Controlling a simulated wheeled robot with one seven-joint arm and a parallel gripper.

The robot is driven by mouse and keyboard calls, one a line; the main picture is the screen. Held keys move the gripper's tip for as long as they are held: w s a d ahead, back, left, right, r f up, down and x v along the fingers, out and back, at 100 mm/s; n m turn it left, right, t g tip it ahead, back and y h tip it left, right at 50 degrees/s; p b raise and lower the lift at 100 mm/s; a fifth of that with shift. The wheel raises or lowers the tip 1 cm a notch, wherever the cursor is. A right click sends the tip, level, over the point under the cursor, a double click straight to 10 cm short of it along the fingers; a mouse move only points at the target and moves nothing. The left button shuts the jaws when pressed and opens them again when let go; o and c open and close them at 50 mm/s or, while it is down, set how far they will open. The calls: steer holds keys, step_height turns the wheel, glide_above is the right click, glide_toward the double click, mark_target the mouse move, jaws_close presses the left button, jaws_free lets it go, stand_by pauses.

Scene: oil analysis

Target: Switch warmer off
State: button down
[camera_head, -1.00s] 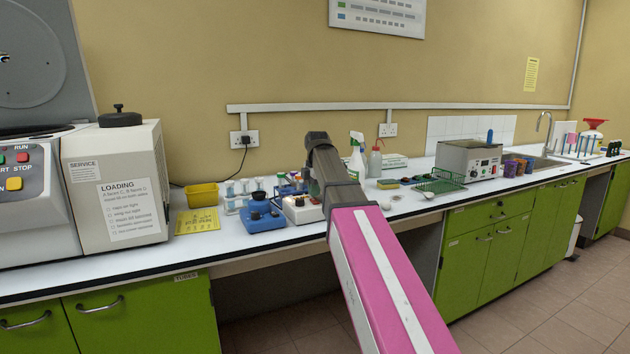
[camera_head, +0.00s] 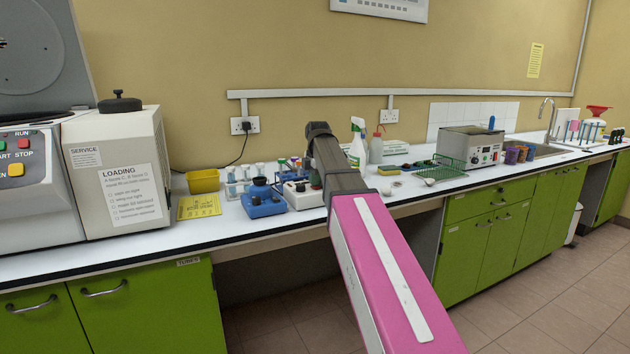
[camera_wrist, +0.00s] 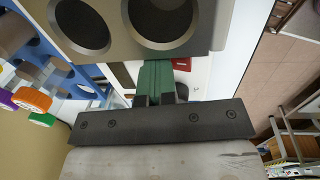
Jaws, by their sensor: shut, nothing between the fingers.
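A small white unit with dark knobs (camera_head: 300,196), which looks like the warmer, stands on the bench just left of my arm. Part of it is hidden behind the arm. My gripper (camera_head: 316,181) points down at the unit's right side. In the wrist view my gripper's green fingers (camera_wrist: 157,68) are together and empty. A red switch (camera_wrist: 183,64) on a white surface lies right beside the fingertips. I cannot tell whether they touch it, or which way the switch is set. A grey block with two round dark openings (camera_wrist: 120,42) fills the top of the wrist view.
A blue unit (camera_head: 263,203) stands left of the white one. A tube rack (camera_head: 240,184) and a yellow tub (camera_head: 203,181) are behind and left. Capped tubes (camera_wrist: 32,98) are close by in the wrist view. A spray bottle (camera_head: 357,150) and a grey bath (camera_head: 470,148) stand right.

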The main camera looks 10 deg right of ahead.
steer(key=shift+s+f, duration=0.2)
steer(key=shift+f, duration=0.15)
steer(key=shift+s+d, duration=0.25)
steer(key=shift+s, duration=0.55)
steer(key=shift+r, duration=0.1)
